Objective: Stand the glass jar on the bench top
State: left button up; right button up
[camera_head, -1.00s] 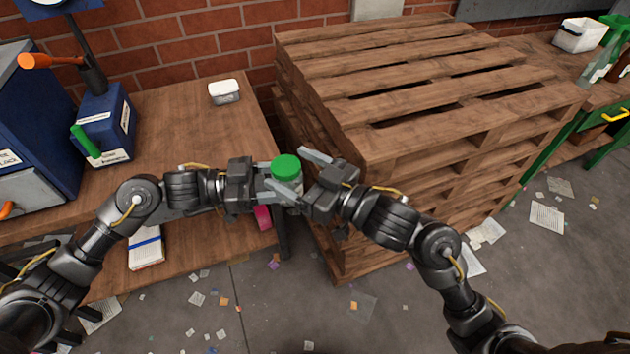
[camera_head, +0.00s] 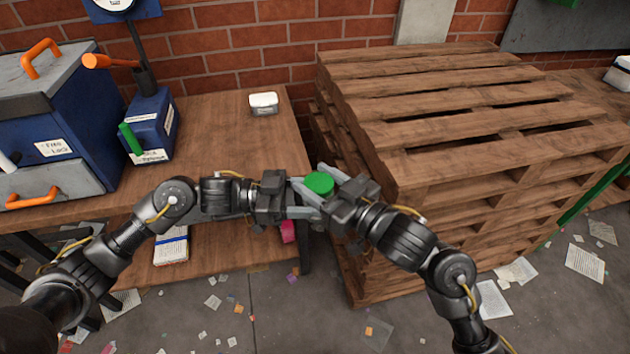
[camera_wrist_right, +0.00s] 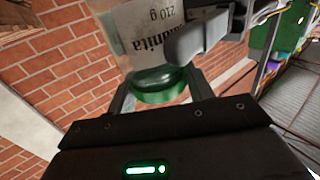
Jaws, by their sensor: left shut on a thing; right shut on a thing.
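The glass jar has a green lid (camera_head: 319,183). Both grippers hold it in the air, around the bench's right edge and the gap beside it. My left gripper (camera_head: 302,198) reaches it from the left and is shut on it. My right gripper (camera_head: 318,187) is shut on it from the right. In the head view the fingers mostly hide its glass body. The right wrist view shows the jar's white label (camera_wrist_right: 150,30) and green lid (camera_wrist_right: 160,90), with a grey finger across the glass. The wooden bench top (camera_head: 215,125) is at the left.
A stack of wooden pallets (camera_head: 450,100) stands close on the right. A white-lidded tub (camera_head: 264,103) sits at the bench's back right. A blue box (camera_head: 152,125) and a larger blue machine (camera_head: 60,120) occupy the left. Bench between box and tub is clear.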

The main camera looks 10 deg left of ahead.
pick_arm(q)
jog(key=o, duration=1.1)
pick_arm(e)
jog(key=shift+c, duration=0.3)
